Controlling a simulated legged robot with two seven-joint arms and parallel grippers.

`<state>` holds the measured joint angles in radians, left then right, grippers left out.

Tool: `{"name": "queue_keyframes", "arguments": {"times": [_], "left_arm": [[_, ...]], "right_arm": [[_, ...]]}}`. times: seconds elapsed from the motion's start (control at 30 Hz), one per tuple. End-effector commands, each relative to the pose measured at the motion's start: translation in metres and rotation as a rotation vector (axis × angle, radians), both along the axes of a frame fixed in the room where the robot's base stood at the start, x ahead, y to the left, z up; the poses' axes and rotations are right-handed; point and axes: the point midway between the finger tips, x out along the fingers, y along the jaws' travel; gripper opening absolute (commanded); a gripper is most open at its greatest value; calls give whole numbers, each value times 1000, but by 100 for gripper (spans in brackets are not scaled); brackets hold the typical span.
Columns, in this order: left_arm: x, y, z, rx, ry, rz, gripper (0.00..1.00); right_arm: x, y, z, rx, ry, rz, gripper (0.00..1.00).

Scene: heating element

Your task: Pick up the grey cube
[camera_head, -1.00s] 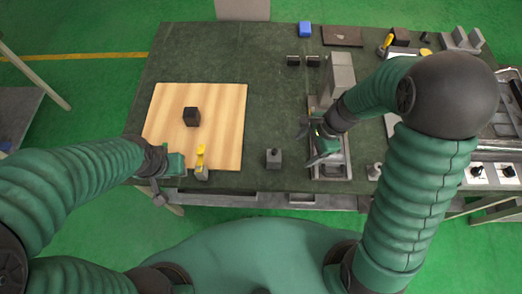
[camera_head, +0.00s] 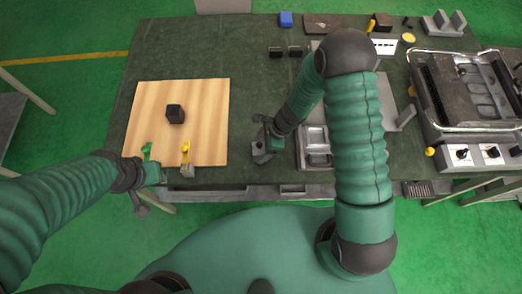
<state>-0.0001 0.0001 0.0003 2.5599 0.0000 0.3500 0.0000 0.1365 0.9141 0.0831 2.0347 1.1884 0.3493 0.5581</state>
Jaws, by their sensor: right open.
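A small grey cube (camera_head: 259,155) sits near the front edge of the dark green table, right of the wooden board. My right gripper (camera_head: 266,139) is over it, with its open fingers close around its upper part. The fingers partly hide the cube, and I cannot tell whether they touch it. My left gripper (camera_head: 140,202) hangs at the table's front edge, below the board's left corner; its jaws are too small to judge.
A wooden board (camera_head: 205,105) bears a black cube (camera_head: 175,114). A yellow-topped piece (camera_head: 186,160) and a green-topped piece (camera_head: 147,152) stand at its front edge. A metal tray (camera_head: 314,148) lies right of my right gripper. A grill-like appliance (camera_head: 465,95) fills the right.

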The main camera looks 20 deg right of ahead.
Motion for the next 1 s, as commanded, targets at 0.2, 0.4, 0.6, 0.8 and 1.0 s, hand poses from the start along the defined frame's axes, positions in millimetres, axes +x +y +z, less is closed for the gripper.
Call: {"name": "queue_keyframes", "arguments": {"times": [0.2,0.4,0.6,0.8,1.0], "left_arm": [[0,0,0,0,0,0,36],[0,0,0,0,0,1,36],[0,0,0,0,0,1,36],[0,0,0,0,0,0,36],[0,0,0,0,0,0,36]], "right_arm": [[2,14,-31,-1,0,2,74],[2,13,-32,-1,-1,4,74],[2,11,-32,1,-2,4,49],[2,11,-32,-1,-1,3,23],[2,11,-32,-2,-1,3,0]]}}
